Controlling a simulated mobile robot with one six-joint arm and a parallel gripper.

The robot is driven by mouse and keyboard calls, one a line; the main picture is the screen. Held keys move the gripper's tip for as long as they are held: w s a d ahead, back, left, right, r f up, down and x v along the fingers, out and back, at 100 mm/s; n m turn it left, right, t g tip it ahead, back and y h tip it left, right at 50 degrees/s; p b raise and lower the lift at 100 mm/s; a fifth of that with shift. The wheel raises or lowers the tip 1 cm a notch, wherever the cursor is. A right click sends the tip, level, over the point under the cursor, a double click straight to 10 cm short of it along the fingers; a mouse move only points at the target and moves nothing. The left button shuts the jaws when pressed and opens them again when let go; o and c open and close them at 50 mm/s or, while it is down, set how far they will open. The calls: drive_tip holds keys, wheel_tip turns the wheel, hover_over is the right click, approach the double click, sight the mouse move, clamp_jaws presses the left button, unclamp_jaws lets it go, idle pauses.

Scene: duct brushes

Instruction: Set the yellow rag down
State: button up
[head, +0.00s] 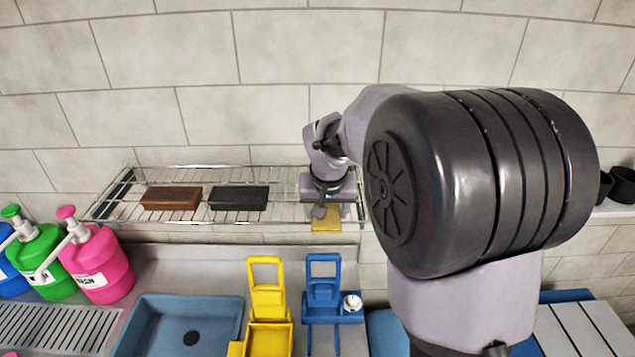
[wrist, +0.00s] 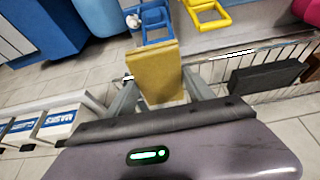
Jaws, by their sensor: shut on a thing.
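The yellow rag (wrist: 157,72) is a flat, folded-looking rectangle held between the two fingers of my gripper (wrist: 160,95) in the wrist view. My gripper is shut on it. In the head view my gripper (head: 321,208) is at the right end of the wire shelf, with the yellow rag (head: 326,224) showing below it. I cannot tell whether the rag touches the shelf.
The wire shelf (head: 178,212) on the tiled wall holds a brown block (head: 171,198) and a dark block (head: 239,198). Below are a blue sink (head: 150,335), yellow (head: 267,300) and blue (head: 323,290) holders, and pump bottles (head: 97,265) at left. Bare shelf wire lies between the dark block and my gripper.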

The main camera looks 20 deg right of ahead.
drive_tip(key=w+p, duration=0.1)
drive_tip(key=w, duration=0.2)
drive_tip(key=w+d+p, duration=0.1)
drive_tip(key=w, duration=0.3)
drive_tip(key=w+f+p, duration=0.1)
drive_tip(key=w, duration=0.3)
drive_tip(key=shift+w+d, duration=0.1)
drive_tip(key=shift+d, duration=0.05)
drive_tip(key=x, duration=0.1)
drive_tip(key=p+x, duration=0.1)
drive_tip(key=x, duration=0.1)
drive_tip(key=shift+s+f, duration=0.25)
drive_tip(key=shift+f, duration=0.4)
drive_tip(key=o, duration=1.3)
